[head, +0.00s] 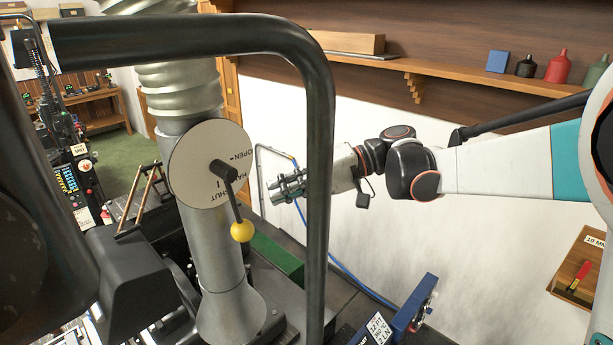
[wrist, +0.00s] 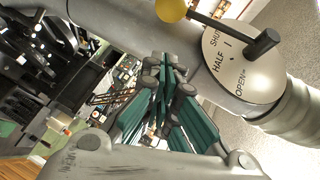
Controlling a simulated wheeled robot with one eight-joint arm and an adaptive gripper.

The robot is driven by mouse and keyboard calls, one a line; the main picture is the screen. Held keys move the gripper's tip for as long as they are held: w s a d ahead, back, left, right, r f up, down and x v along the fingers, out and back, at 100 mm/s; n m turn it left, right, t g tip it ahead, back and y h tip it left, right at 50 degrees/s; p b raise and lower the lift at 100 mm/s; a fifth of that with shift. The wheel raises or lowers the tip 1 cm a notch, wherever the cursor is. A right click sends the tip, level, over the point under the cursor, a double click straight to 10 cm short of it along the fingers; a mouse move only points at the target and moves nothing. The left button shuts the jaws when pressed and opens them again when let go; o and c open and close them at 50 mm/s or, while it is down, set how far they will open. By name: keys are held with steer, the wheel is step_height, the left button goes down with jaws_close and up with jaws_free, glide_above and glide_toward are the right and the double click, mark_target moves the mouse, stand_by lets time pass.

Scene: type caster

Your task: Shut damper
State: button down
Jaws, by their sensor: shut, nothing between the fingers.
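The damper's white dial (head: 190,165) is on the grey upright pipe, marked OPEN, HALF and SHUT. Its dark lever (head: 234,207) ends in a yellow ball (head: 242,231) pointing down and slightly right. In the wrist view the dial (wrist: 240,60) is upper right, and the lever (wrist: 213,21) runs along SHUT to the yellow ball (wrist: 172,9). My gripper (head: 279,187) is right of the dial, apart from the lever. Its fingers (wrist: 166,65) are together and empty.
A thick dark rail (head: 318,150) bends down between the head camera and my arm. A blue box (head: 410,305) and a green block (head: 275,255) lie low near the pipe (head: 215,270). A wall shelf (head: 455,72) with bottles is at the upper right.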

mark_target(234, 205)
steer(key=s+a, duration=0.1)
steer(key=s+a+f, duration=0.1)
steer(key=s+a+p, duration=0.1)
steer(key=shift+s+f, duration=0.25)
steer(key=shift+f, duration=0.1)
steer(key=shift+s+d, duration=0.1)
steer(key=shift+s+a+f+b, duration=0.6)
steer(key=shift+s+b, duration=0.1)
steer(key=shift+b, duration=0.55)
steer(key=shift+r, duration=0.1)
